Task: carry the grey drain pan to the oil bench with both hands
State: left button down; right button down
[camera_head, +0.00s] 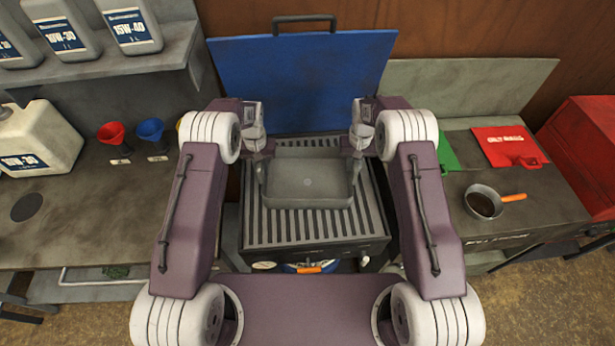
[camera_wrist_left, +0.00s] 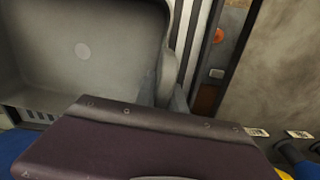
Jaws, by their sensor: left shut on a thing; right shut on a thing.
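The grey drain pan (camera_head: 308,183) is at the centre of the head view, over a slatted dark grate (camera_head: 300,230). I cannot tell whether it rests on the grate or hangs just above it. My left gripper (camera_head: 262,172) is shut on the pan's left side. My right gripper (camera_head: 354,170) is shut on its right side. The fingertips are small and partly hidden by my wrists.
A blue lid (camera_head: 300,75) stands open behind the grate. The left bench (camera_head: 90,210) holds a white jug (camera_head: 38,140), a red funnel (camera_head: 113,135) and a blue funnel (camera_head: 151,132). A red box (camera_head: 590,140) is far right.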

dwell(0.6)
